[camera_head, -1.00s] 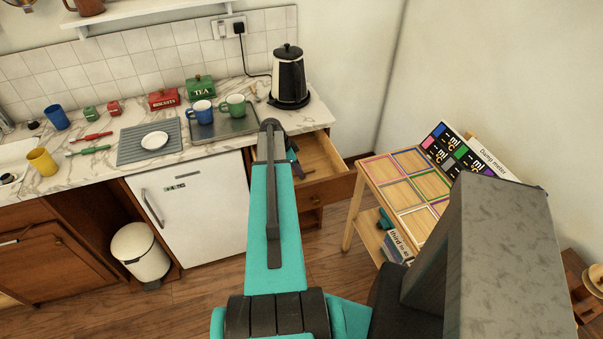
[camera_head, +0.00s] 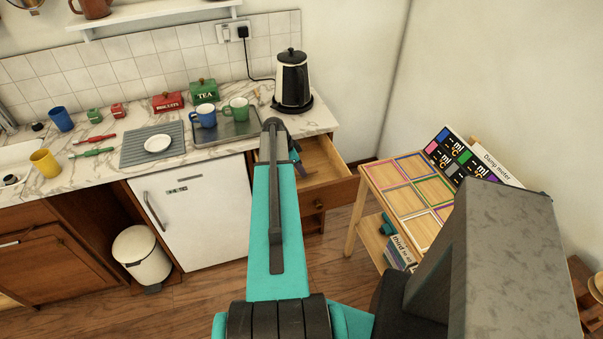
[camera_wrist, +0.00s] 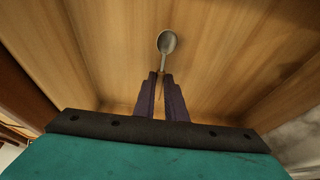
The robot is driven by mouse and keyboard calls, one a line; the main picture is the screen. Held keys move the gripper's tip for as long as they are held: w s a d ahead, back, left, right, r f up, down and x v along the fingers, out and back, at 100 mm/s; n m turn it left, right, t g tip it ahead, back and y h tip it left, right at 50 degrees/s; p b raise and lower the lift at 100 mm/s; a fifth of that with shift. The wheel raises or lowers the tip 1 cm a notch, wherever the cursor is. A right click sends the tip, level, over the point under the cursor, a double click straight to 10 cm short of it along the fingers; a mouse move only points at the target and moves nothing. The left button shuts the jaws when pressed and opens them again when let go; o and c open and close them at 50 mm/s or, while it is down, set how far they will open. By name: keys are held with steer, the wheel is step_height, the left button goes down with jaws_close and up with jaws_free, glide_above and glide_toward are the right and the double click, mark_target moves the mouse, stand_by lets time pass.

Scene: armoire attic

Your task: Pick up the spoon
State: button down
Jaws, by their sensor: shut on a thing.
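A metal spoon (camera_wrist: 167,42) shows in the wrist view, its bowl pointing away from my gripper, with the wooden inside of the open drawer (camera_wrist: 230,45) behind it. Whether the spoon touches the drawer bottom I cannot tell. In the head view my gripper (camera_head: 303,167) is at the left side of the open drawer (camera_head: 335,190), partly hidden by my arm, and the spoon cannot be made out.
The worktop (camera_head: 325,120) above the drawer holds a kettle (camera_head: 292,80), a metal tray (camera_head: 240,127) with blue and green mugs, and tins. A white fridge (camera_head: 200,210) is left of the drawer. A wooden stand (camera_head: 375,195) is at the right.

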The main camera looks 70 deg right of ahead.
step_height(320, 180, up, 8)
steer(key=b, duration=0.2)
stand_by(0.3)
steer(key=shift+r, duration=0.1)
stand_by(0.5)
